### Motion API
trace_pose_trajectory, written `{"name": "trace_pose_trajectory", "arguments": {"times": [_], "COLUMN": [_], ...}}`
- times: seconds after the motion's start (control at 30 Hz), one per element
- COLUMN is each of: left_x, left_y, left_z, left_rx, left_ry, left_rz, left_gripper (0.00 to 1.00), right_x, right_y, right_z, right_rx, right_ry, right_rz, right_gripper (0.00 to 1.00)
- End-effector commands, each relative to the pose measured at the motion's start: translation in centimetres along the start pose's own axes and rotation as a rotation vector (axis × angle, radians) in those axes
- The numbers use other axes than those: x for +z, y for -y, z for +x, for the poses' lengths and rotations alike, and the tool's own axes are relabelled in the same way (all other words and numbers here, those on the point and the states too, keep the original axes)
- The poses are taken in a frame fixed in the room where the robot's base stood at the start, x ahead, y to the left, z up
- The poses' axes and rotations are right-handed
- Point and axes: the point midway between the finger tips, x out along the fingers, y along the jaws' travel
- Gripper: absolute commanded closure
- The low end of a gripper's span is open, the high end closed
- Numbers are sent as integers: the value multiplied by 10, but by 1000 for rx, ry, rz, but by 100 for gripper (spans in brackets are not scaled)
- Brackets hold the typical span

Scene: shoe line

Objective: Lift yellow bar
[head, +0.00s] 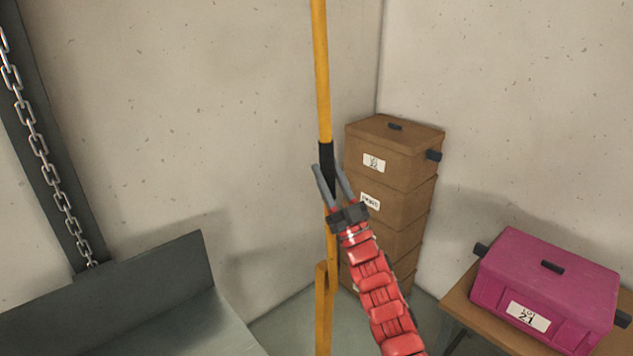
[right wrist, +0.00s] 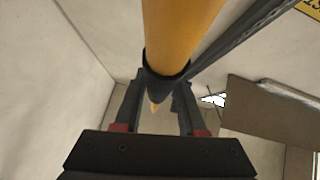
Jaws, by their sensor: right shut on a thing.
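The yellow bar (head: 322,75) stands upright in the head view and runs out of the top of the picture. It has a black grip section (head: 326,160) partway along it. My right gripper (head: 330,175) is shut on the bar at this black section, one finger on each side. In the right wrist view the yellow bar (right wrist: 180,30) comes in from the top, and its black section sits between the fingers of my right gripper (right wrist: 158,95). Below the gripper the bar goes on down beside a yellow post (head: 322,310). My left gripper is not in view.
A stack of brown boxes (head: 395,140) stands in the corner behind the gripper. A magenta box (head: 550,275) rests on a brown table (head: 462,305) at the right. A chain (head: 40,145) hangs at the left above a grey metal trough (head: 120,290).

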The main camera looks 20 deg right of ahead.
Motion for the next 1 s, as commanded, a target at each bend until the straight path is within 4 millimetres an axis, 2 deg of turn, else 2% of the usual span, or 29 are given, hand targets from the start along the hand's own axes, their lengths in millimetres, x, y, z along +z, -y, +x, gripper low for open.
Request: {"name": "trace_pose_trajectory", "arguments": {"times": [0.43,0.47,0.6,0.87,1.0], "left_x": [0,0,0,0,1], "left_y": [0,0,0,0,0], "left_z": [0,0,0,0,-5], "left_rx": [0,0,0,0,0], "left_ry": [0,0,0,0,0], "left_rz": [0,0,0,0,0], "left_gripper": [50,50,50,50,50], "right_x": [3,3,2,2,3], "right_y": [-4,-4,-3,-3,-3], "right_z": [-1,-1,-1,0,-9], "right_rx": [8,8,7,7,7], "right_ry": [7,7,5,4,4], "right_rz": [7,7,6,6,5], "right_gripper": [100,57,31,31,31]}}
